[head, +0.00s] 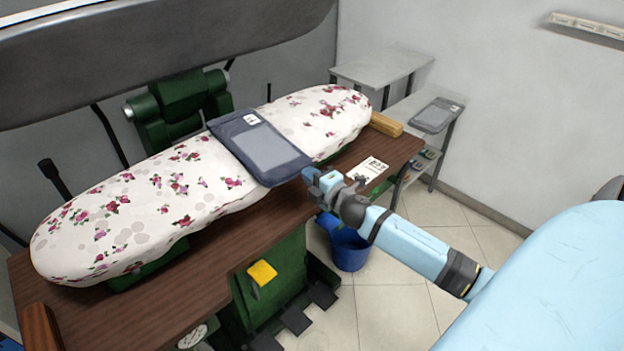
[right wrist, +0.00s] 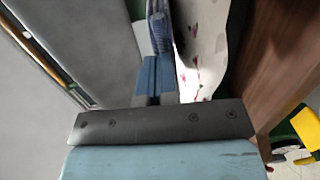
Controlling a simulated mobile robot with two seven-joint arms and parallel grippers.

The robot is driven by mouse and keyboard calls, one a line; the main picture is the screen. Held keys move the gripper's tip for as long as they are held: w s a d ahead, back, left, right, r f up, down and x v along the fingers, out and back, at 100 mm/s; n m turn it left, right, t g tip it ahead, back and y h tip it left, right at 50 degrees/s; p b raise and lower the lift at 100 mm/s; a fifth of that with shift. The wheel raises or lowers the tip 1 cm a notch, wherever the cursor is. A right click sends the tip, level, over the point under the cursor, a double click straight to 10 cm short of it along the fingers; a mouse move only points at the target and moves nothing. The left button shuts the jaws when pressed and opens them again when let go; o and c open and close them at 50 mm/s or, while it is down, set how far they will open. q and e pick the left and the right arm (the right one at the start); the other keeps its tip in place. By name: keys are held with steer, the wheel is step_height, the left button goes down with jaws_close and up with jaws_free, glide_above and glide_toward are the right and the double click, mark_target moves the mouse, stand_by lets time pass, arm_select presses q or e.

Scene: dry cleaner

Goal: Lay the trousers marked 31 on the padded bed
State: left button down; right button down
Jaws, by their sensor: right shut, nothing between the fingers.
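The trousers (head: 265,150) are a folded dark blue-grey bundle with a lighter grey panel and a small white tag (head: 252,119); the tag's marking is too small to read. They lie across the flowered padded bed (head: 190,210), with their near end at the bed's front edge. Their edge also shows in the right wrist view (right wrist: 160,28). My right gripper (head: 307,174) is shut and empty, close to the near end of the trousers; whether it touches them I cannot tell. In the right wrist view its blue fingers (right wrist: 157,75) are together. My left gripper is not in view.
The bed stands over a brown wooden table (head: 215,265) under a raised grey press head (head: 150,50). A white card (head: 371,168) and a wooden block (head: 386,124) are on the table's right part. A blue bucket (head: 349,250) stands on the floor. Another grey folded item (head: 437,115) lies on a side shelf.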

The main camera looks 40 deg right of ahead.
stand_by(0.3)
steer(key=shift+w+d, duration=0.75)
steer(key=shift+a, duration=0.1)
